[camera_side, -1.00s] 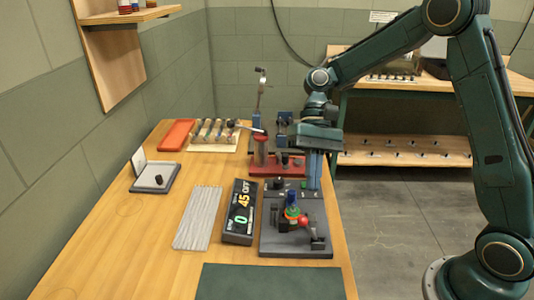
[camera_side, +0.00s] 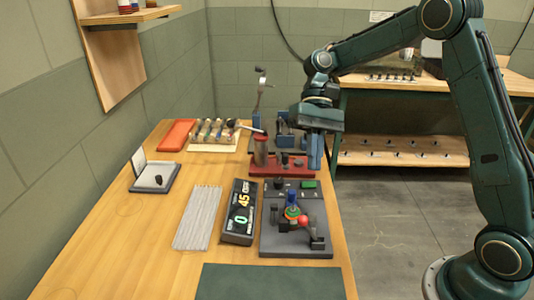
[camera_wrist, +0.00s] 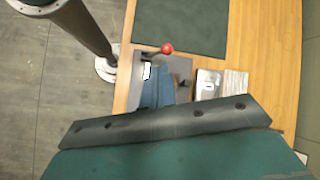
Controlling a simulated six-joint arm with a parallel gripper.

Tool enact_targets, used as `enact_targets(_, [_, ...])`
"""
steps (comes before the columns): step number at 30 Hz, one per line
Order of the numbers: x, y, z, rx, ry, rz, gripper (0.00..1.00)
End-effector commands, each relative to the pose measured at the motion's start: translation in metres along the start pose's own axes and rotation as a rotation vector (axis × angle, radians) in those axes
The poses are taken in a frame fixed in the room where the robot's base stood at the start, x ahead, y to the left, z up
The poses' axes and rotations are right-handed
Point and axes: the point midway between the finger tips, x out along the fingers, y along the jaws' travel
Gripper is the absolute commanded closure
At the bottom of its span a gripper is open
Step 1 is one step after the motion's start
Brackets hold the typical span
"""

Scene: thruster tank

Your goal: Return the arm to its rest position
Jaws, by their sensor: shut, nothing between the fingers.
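My gripper (camera_side: 314,160) hangs from the arm above the right edge of the wooden table, near the red-based fixture (camera_side: 284,165). Its blue fingers point down and are shut with nothing between them. In the wrist view the dark gripper body fills the lower part and the blue fingers (camera_wrist: 152,92) show beyond it. The arm is in the air, and I see no object held.
A grey fixture (camera_side: 288,240) with a red-knobbed lever (camera_side: 303,222) stands at the table's right side. Beside it are a black display (camera_side: 239,212) and a ribbed grey mat (camera_side: 198,217). A small tray (camera_side: 155,178) and orange tray (camera_side: 177,135) lie left. A dark green mat (camera_side: 270,283) lies in front.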

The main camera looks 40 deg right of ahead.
Motion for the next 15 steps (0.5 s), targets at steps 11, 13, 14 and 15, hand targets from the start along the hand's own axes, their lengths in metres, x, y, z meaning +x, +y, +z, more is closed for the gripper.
enact_targets(11, [-0.004, -0.007, 0.012, -0.023, 0.046, -0.004, 1.00])
enact_targets(13, [-0.006, -0.010, 0.019, -0.037, 0.073, -0.006, 1.00])
enact_targets(14, [-0.007, -0.011, 0.022, -0.045, 0.086, -0.007, 1.00])
enact_targets(15, [-0.008, -0.014, 0.027, -0.056, 0.105, -0.009, 1.00])
